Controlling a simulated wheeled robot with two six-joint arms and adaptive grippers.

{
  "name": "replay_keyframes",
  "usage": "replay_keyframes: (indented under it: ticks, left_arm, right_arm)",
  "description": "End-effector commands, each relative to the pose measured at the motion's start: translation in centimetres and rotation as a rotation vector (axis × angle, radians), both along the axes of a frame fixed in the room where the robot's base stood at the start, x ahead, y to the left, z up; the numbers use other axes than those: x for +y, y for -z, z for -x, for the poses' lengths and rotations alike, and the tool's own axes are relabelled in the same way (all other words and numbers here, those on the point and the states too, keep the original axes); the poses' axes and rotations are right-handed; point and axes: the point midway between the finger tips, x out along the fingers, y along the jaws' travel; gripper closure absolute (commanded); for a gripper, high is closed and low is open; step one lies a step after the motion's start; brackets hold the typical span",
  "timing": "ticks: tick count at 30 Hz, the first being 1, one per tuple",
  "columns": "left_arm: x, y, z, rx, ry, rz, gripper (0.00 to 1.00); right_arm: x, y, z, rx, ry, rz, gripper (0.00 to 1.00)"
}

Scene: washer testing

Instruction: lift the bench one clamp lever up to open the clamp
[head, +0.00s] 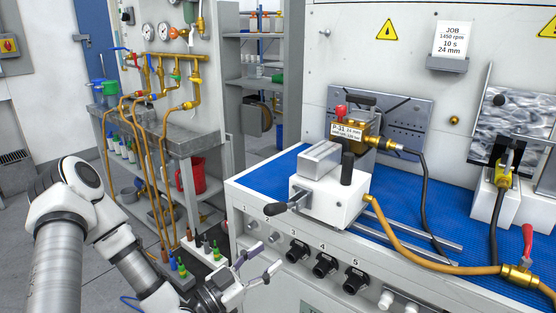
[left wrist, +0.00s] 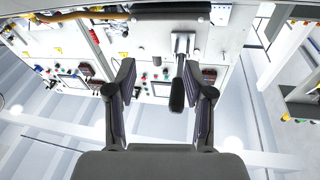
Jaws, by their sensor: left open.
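The clamp lever (head: 275,209) has a black grip on a metal arm and sticks out from the front left of the white clamp block (head: 322,198) on the blue bench top. My left gripper (head: 262,258) is below the lever in the head view, open and empty. In the left wrist view my left gripper (left wrist: 159,68) has its two fingers spread. The lever's black grip (left wrist: 177,95) shows between them there, nearer the right finger; I cannot tell whether they touch. My right gripper is out of view.
The blue bench mat (head: 260,184) carries a brass pump (head: 370,138) behind the clamp block. A yellow hose (head: 395,238) runs from the block to the right. Numbered black knobs (head: 324,264) line the bench front. A grey side bench (head: 180,140) with hoses stands at the left.

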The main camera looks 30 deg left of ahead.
Motion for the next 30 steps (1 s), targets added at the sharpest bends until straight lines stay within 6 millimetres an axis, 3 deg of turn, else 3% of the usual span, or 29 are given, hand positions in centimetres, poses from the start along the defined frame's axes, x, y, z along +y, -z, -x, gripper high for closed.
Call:
replay_keyframes:
  ticks: [1,4,8,19,29,30]
  left_arm:
    - [1.2,-4.4,0.4,-0.089,-0.034,0.005,0.47]
    - [2.2,-7.1,1.1,-0.201,-0.067,0.000,0.47]
    - [2.1,-7.4,0.4,-0.226,-0.070,-0.006,0.47]
    - [0.8,-9.6,-5.0,-0.220,-0.069,-0.007,0.47]
    - [0.7,-9.9,-5.8,-0.219,-0.071,-0.002,0.47]
    - [0.7,-9.9,-5.8,-0.219,-0.071,-0.002,0.58]
  right_arm:
    - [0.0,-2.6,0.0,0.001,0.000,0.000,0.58]
    - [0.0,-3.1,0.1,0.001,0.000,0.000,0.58]
    - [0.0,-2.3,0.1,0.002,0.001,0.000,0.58]
    - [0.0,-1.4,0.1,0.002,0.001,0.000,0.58]
    - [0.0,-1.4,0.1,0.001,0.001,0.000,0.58]
    - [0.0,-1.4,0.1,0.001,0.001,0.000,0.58]
